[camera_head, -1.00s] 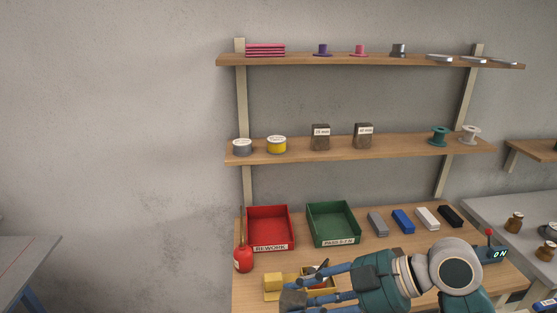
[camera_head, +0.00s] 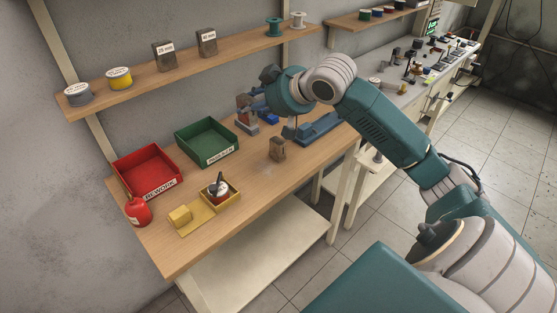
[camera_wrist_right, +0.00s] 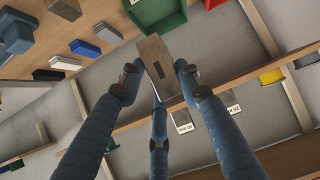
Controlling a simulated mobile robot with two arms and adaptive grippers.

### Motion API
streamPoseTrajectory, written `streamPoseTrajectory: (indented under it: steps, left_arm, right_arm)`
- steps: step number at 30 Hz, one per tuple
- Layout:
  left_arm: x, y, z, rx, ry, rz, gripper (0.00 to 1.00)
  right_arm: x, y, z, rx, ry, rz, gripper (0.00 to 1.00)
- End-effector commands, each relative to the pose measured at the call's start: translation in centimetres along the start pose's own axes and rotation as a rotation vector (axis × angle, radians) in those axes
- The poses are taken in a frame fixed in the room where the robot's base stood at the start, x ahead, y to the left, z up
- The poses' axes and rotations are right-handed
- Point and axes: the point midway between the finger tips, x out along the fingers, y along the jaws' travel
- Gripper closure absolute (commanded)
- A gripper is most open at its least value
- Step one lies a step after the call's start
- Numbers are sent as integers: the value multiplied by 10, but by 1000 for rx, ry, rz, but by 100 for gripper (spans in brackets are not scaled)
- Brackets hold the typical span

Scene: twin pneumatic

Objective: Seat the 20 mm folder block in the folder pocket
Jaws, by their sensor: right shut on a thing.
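My right gripper (camera_head: 258,92) reaches over the bench from the right. In the right wrist view its blue fingers (camera_wrist_right: 158,88) close around a brown-grey block (camera_wrist_right: 152,55) with a dark slot in its face. The held block shows small in the head view (camera_head: 243,101), partly hidden, above the grey block. Another brown block-like piece (camera_head: 278,149) stands on the bench, in front of a teal-blue fixture (camera_head: 320,129). No pocket can be made out clearly, and I cannot read a size on the held block. My left gripper is not in view.
A green tray (camera_head: 206,155) and a red tray (camera_head: 146,180) stand at the back left. A shelf (camera_head: 190,72) with labelled blocks and spools runs above. The front middle bench is clear.

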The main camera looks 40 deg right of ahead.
Motion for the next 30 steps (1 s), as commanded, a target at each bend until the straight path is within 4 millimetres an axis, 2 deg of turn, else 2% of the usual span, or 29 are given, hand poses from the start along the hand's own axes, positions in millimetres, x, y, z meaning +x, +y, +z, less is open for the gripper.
streamPoseTrajectory:
  steps: [3,7,12,18,21,26,30]
  left_arm:
    - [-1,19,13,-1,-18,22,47]
    - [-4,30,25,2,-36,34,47]
    - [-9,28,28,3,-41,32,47]
    - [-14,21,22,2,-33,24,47]
    - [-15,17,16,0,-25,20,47]
    - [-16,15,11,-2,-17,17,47]
    - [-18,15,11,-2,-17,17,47]
  right_arm:
    - [5,7,3,14,-1,16,99]
    - [21,6,28,19,-7,15,99]
    - [46,6,66,19,-6,14,99]
    - [74,7,105,17,-3,16,99]
    - [82,7,118,16,-1,16,99]
    - [89,8,128,14,0,17,99]
    - [101,7,146,16,-3,16,99]
